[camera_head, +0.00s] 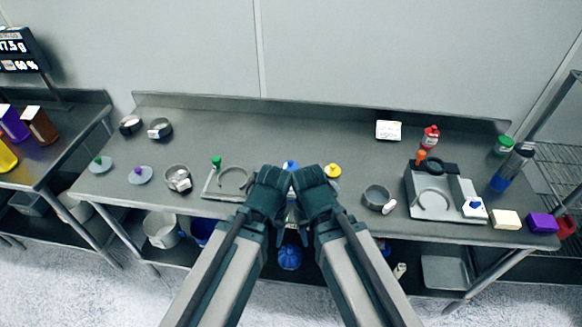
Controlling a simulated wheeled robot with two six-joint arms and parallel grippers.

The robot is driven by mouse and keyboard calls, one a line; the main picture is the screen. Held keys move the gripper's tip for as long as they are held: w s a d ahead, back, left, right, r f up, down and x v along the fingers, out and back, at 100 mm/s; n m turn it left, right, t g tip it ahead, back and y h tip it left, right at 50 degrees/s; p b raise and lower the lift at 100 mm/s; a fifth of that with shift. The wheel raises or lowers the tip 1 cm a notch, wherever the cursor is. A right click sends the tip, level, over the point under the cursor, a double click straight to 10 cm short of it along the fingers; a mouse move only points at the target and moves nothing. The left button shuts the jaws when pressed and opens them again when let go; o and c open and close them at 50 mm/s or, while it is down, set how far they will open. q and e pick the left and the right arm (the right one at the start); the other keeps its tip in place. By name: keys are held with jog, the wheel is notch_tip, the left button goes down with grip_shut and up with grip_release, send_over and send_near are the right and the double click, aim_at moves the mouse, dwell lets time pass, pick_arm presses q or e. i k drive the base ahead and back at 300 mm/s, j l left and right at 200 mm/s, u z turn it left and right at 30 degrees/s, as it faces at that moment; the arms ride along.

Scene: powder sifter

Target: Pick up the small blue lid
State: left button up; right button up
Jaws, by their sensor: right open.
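A small blue piece (290,165), perhaps the small blue lid, shows on the steel table (330,130) just behind my two grippers. They hide most of what is around it, so I cannot see its full shape. My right gripper (312,205) is open at the table's front middle, and I see nothing held in it. My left gripper (268,205) is close beside it on the left; its fingers are too hidden to read.
Two discs with knobs, one green (97,163) and one purple (140,175), lie at the left. A grey machine (430,206) and a red bottle (429,138) stand at the right. The table's back middle is clear.

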aim_at(291, 166)
jog(key=i+l+z, duration=0.2)
jog(key=z, duration=0.15)
jog(key=i+l+z, duration=0.3)
jog(key=k+l, duration=0.05)
jog(key=k, duration=0.05)
